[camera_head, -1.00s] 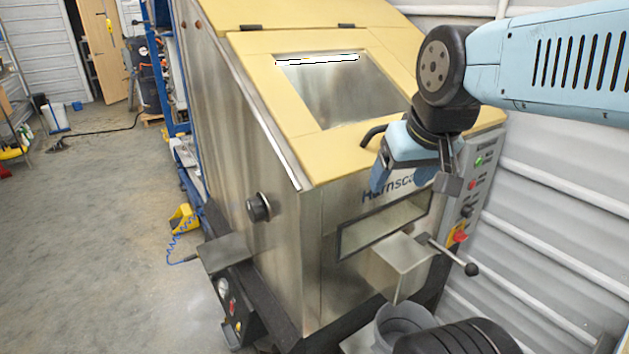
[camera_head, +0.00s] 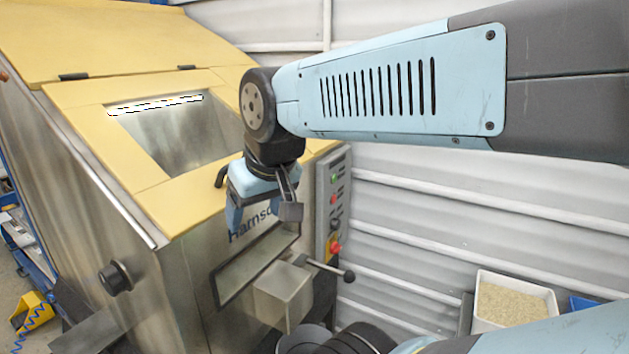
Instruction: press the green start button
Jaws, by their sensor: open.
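The green start button (camera_head: 334,178) is a small green spot near the top of the grey control panel (camera_head: 322,215) on the right side of the hopper. A red button (camera_head: 334,199) sits below it, then a dark knob, then a red switch on yellow (camera_head: 335,246). My gripper (camera_head: 262,215) hangs in front of the hopper, left of the panel, fingers pointing down.
The steel hopper (camera_head: 150,290) has a yellow lid (camera_head: 90,100) with a window. A chute box (camera_head: 283,293) and a black-knobbed lever (camera_head: 348,276) stick out below the gripper. A white bin of grain (camera_head: 512,302) stands at the right by the ribbed wall.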

